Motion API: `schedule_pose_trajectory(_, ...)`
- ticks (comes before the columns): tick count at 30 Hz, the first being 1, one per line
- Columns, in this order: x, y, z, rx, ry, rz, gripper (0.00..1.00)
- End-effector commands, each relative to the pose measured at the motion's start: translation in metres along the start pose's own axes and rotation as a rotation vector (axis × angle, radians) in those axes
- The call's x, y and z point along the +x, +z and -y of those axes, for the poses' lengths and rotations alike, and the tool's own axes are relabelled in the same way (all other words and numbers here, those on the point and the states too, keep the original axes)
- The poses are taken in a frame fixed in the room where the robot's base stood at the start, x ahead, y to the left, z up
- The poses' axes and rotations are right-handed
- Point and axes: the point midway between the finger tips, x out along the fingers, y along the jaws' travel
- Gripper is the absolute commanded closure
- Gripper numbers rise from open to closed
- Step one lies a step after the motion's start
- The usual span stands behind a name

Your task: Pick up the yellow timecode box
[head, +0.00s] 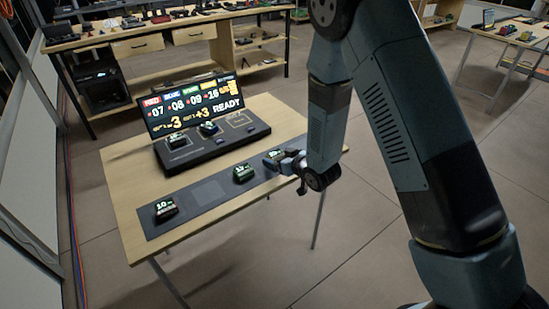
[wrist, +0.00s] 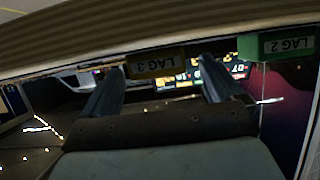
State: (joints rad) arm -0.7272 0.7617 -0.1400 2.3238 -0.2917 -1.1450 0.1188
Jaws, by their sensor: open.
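The yellow timecode box (wrist: 155,63), labelled "LAG 3", shows upside down in the wrist view between my two fingertips, nearer the left one. In the head view a small box with a lit display (head: 272,154) sits at the right end of the dark mat, right at my gripper (head: 284,160); its colour is hard to tell there. My gripper (wrist: 160,72) is open, with a finger on each side of the yellow box and a gap at the right finger. Whether the left finger touches it I cannot tell.
A green box (wrist: 275,46) labelled "LAG 2" is right of my fingers in the wrist view. In the head view it seems to be the box (head: 243,173) mid-mat. A reddish box (head: 165,208) stands at the mat's left end. A console (head: 215,145) with a lit screen (head: 195,103) stands behind.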

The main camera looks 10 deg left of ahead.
Motion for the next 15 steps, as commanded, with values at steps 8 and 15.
schedule_pose_trajectory(8,0.020,0.002,-0.003,0.006,0.016,0.000,0.06)
schedule_pose_trajectory(15,0.021,0.001,0.002,0.004,0.009,0.000,0.12)
